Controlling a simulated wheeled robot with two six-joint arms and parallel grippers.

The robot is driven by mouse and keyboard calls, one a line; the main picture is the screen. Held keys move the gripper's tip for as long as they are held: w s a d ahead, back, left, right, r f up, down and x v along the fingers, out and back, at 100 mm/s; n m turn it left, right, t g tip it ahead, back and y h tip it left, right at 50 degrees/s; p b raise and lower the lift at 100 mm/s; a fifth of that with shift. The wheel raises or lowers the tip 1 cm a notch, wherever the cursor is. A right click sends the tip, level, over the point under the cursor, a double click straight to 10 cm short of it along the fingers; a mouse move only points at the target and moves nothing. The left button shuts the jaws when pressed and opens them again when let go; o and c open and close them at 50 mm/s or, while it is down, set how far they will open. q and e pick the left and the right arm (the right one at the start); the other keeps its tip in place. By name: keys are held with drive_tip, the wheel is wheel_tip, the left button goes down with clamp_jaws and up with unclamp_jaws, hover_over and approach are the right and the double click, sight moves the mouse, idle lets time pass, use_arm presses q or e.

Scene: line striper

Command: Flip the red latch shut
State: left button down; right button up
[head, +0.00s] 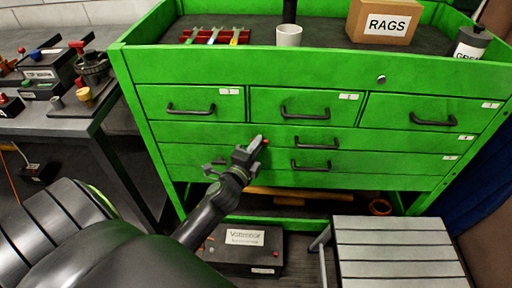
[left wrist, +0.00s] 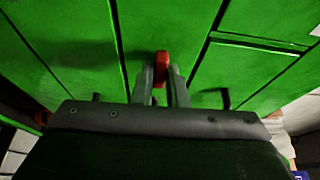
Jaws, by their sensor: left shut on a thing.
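The red latch (head: 266,141) is a small red piece at the front of the green tool chest (head: 170,72), among its drawers. In the left wrist view the red latch (left wrist: 162,64) stands between the two grey fingers of my left gripper (left wrist: 163,84). The fingers are shut on it, and their tips cover part of it. In the head view my left gripper (head: 258,146) reaches up to the chest front from below. I cannot tell the latch's exact angle. My right gripper is not in view.
Drawer handles (head: 316,143) stick out close to my left gripper. A white cup (head: 289,36), a RAGS box (head: 382,22) and a dark bottle (head: 469,43) stand on the chest top. A side bench (head: 52,124) is at left. A slatted step (head: 395,250) and black case (head: 241,250) are below.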

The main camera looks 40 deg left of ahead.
use_arm(q)
drive_tip(key=c, duration=1.4)
unclamp_jaws()
drive_tip(key=shift+c, duration=0.2)
drive_tip(key=shift+s, duration=0.1)
drive_tip(key=s+d+b, duration=0.2)
drive_tip(key=s, duration=1.5)
drive_tip(key=shift+d, duration=0.35)
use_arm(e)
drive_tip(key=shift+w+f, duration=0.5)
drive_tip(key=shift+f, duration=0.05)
use_arm(q)
drive_tip(key=shift+f, duration=0.1)
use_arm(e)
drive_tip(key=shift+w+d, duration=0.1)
